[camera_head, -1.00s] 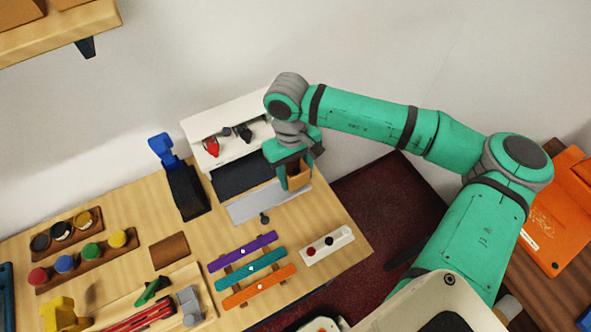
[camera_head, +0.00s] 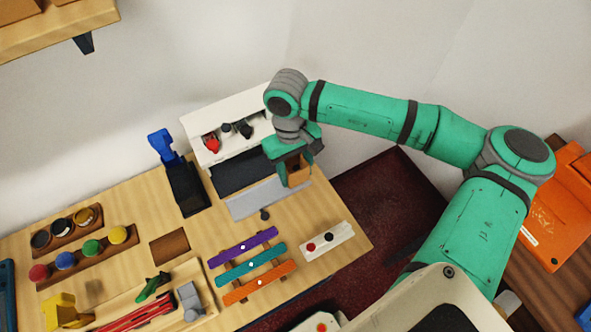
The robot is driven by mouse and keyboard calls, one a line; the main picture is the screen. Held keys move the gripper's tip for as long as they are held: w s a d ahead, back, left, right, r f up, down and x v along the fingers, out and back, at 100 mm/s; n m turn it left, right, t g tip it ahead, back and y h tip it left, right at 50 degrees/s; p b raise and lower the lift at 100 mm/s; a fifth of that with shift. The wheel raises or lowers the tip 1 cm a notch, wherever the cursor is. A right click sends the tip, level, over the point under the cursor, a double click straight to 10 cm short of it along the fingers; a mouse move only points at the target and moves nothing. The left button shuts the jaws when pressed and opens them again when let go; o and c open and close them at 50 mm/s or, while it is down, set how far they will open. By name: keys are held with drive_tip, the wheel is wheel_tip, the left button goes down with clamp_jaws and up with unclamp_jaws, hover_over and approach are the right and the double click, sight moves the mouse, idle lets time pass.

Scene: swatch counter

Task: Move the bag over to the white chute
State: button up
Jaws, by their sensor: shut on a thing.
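A small brown bag (camera_head: 297,173) is in my gripper (camera_head: 293,162), which is shut on it. The teal fingers partly hide the bag. In the head view the gripper hangs at the right end of a white unit (camera_head: 198,127) at the back of the counter. This unit looks like the white chute, though I cannot be sure. It has a dark sloped panel (camera_head: 240,173) and a light grey plate (camera_head: 255,203) in front. The bag appears in front of the right end of these; its height above them is unclear.
A blue and black stand (camera_head: 186,190) is left of the white unit. Purple (camera_head: 232,251), teal (camera_head: 240,270) and orange (camera_head: 272,285) bars and a white block with knobs (camera_head: 341,241) lie nearer.

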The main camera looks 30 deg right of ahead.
drive_tip(key=shift+f, duration=0.65)
idle(1.1)
drive_tip(key=o, duration=1.2)
drive_tip(key=r, duration=0.3)
drive_tip(key=w+r, duration=0.1)
drive_tip(key=r, duration=0.6)
drive_tip(key=shift+w+r, duration=0.2)
drive_tip(key=shift+r, duration=0.15)
